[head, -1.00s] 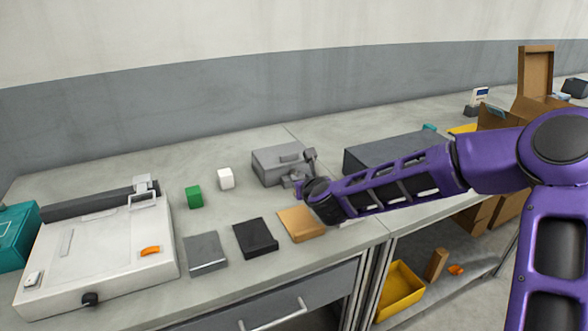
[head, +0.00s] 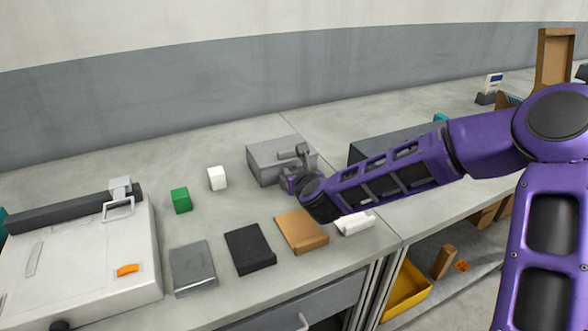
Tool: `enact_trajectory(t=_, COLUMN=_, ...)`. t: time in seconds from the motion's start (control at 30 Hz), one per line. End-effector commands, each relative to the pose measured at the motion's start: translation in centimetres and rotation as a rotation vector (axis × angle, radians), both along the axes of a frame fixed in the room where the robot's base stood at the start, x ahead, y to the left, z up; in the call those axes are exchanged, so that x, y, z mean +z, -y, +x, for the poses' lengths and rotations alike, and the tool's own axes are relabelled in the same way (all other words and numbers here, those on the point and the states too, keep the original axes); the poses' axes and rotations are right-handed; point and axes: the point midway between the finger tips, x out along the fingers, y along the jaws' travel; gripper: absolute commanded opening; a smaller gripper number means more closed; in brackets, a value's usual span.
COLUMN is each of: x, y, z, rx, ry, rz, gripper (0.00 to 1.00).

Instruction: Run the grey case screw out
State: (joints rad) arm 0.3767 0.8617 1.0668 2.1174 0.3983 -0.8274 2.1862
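The grey case (head: 268,163) sits on the bench behind the row of flat blocks, with a raised handle-like bar on its top. My gripper (head: 297,170) is at the right front of the case, very close to it; I cannot tell whether it touches. My wrist hides part of the gripper and the case's right side. The case screw cannot be made out. Whether the fingers are open or shut on something is not clear.
A silver block (head: 194,268), a black block (head: 249,248), a tan block (head: 301,231) and a white piece (head: 355,223) lie in front. Green (head: 181,200) and white (head: 217,178) cubes stand left. A white machine (head: 85,260) fills the far left. A dark grey box (head: 400,140) stands behind my arm.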

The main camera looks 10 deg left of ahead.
Motion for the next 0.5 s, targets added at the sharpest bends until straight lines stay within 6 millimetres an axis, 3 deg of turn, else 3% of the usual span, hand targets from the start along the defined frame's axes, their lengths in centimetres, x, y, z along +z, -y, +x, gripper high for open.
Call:
enact_trajectory(t=0.27, x=-0.02, y=0.00, z=-0.04, rx=0.000, ry=0.000, rz=0.000, gripper=0.38)
enact_trajectory(t=0.5, x=-0.02, y=0.00, z=-0.03, rx=0.000, ry=0.000, rz=0.000, gripper=0.00)
